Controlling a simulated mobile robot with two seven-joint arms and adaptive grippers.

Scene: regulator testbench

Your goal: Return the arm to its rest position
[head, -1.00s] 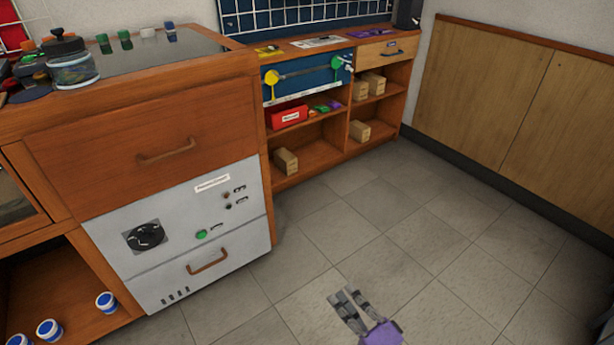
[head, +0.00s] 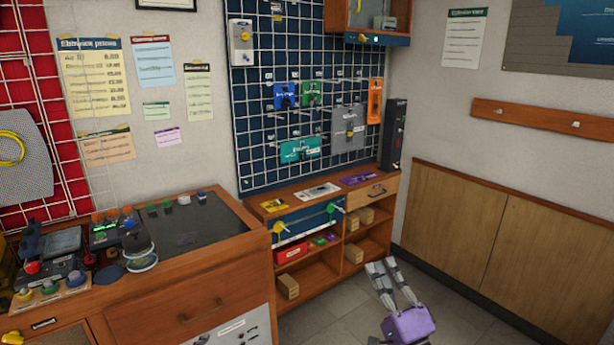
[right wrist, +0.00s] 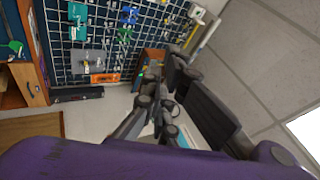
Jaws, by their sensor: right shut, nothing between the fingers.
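My right gripper (head: 384,265) shows at the lower right of the head view, with a purple body and grey fingers pointing up in the picture. It is shut and empty, apart from the furniture in the picture and in front of the floor and the low shelf. Its dark fingers (right wrist: 155,100) also show in the right wrist view, with nothing held between them. My left gripper is not in view.
A wooden workbench (head: 185,297) with a dark top stands at the left. A low shelf unit (head: 310,268) with wooden blocks stands behind. A blue pegboard grid (head: 262,130) hangs above. Clear floor (head: 335,318) lies between the furniture and the panelled right wall (head: 470,225).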

